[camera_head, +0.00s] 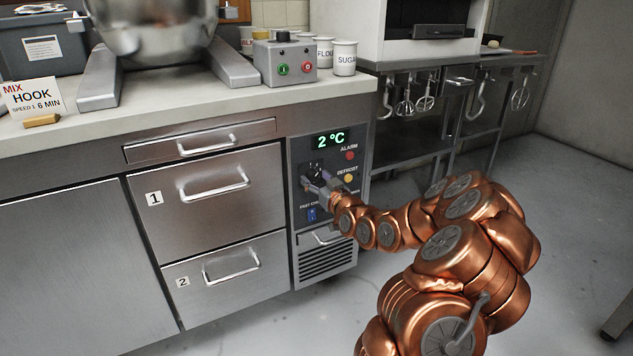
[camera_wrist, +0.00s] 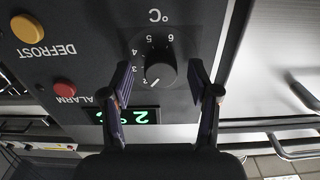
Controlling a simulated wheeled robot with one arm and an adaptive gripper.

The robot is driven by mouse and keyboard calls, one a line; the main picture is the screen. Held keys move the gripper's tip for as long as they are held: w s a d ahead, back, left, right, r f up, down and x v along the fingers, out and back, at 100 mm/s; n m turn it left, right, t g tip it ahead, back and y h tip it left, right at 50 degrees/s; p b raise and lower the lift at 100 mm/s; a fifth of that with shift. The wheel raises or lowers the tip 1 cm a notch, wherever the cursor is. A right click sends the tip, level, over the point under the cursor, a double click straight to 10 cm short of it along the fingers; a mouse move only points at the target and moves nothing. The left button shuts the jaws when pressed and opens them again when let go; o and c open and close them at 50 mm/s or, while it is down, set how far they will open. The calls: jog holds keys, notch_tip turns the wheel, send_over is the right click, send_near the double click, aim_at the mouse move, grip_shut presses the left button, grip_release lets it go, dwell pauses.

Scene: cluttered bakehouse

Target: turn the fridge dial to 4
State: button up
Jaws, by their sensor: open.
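The fridge dial (camera_wrist: 160,74) is a round black knob on the dark control panel (camera_wrist: 85,20). The wrist view shows it upside down, with a scale marked in °C. Its white pointer line is at the 2. The green display (camera_head: 331,140) reads 2 °C, and it also shows in the wrist view (camera_wrist: 140,117). My gripper (camera_wrist: 161,72) is open, with one finger on each side of the dial and a visible gap to it on both sides. In the head view my gripper (camera_head: 318,183) is at the panel and largely hides the dial.
A red alarm button (camera_head: 350,155) and a yellow defrost button (camera_head: 348,178) sit beside the dial. A blue switch (camera_head: 312,214) is below. Drawers with bar handles (camera_head: 214,183) lie to the left. A mixer control box (camera_head: 285,62) stands on the counter above.

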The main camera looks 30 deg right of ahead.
jog(key=shift+c, duration=0.5)
jog(key=c, duration=1.1)
jog(key=shift+o, duration=0.2)
jog(key=m+p, duration=0.2)
jog(key=shift+r+m, duration=0.2)
jog(key=shift+m, duration=0.2)
jog(key=m+p, duration=0.2)
jog(key=m, duration=0.2)
jog(key=shift+w+m+p, duration=0.1)
jog(key=shift+m+p, duration=0.2)
jog(key=shift+p, duration=0.1)
jog(key=m+p, duration=0.1)
jog(key=m, duration=0.3)
jog(key=shift+a, duration=0.1)
jog(key=shift+f+m, duration=0.1)
jog(key=shift+m, duration=2)
